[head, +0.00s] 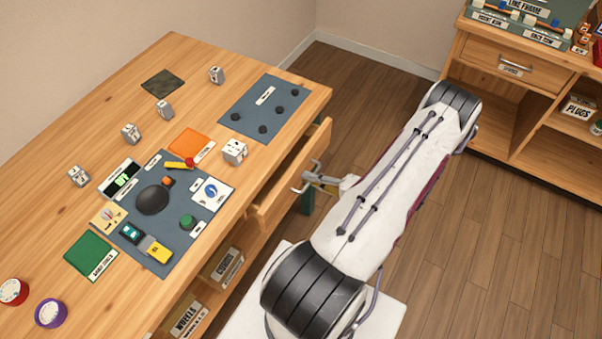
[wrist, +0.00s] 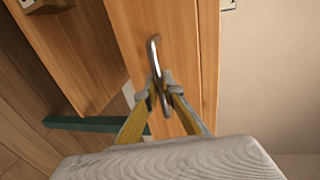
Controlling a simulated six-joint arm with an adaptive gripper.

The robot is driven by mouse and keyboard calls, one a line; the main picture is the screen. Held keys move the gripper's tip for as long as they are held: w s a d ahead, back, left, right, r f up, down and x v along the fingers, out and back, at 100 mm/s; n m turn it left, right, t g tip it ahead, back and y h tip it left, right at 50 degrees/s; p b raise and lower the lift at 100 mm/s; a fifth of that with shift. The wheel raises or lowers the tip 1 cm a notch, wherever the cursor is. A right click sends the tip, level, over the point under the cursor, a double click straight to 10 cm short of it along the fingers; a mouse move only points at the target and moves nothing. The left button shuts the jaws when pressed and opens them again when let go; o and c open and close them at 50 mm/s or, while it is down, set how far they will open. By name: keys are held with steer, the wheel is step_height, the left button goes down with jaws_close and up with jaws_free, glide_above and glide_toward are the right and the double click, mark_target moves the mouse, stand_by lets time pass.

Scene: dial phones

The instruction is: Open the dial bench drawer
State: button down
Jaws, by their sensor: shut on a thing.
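The dial bench drawer (head: 291,179) is pulled partly out from the right side of the wooden bench; its front panel and part of its open top show. In the wrist view the drawer front (wrist: 178,40) fills the middle, with a curved metal handle (wrist: 153,48) on it. My gripper (head: 305,182) is at the drawer front, beside the bench edge. In the wrist view my gripper (wrist: 161,92) is shut on the handle, with its fingertips meeting around its lower end. The drawer's inside is mostly hidden in the head view.
The bench top (head: 60,165) holds a blue-grey dial mat (head: 205,219), several small dice-like blocks and coloured pads. Boxes stand on the shelf below, including a wheels box (head: 189,317). Another cabinet (head: 512,70) stands at the right. The wooden floor (head: 460,230) right of my arm is clear.

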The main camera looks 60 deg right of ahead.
steer(key=f+v, duration=0.2)
steer(key=v, duration=0.7)
steer(key=f+v, duration=0.1)
steer(key=v, duration=0.8)
steer(key=shift+s+f, duration=0.35)
steer(key=shift+s, duration=0.2)
steer(key=c, duration=2.5)
jaws_free()
steer(key=shift+s, duration=0.15)
steer(key=shift+v, duration=5.9)
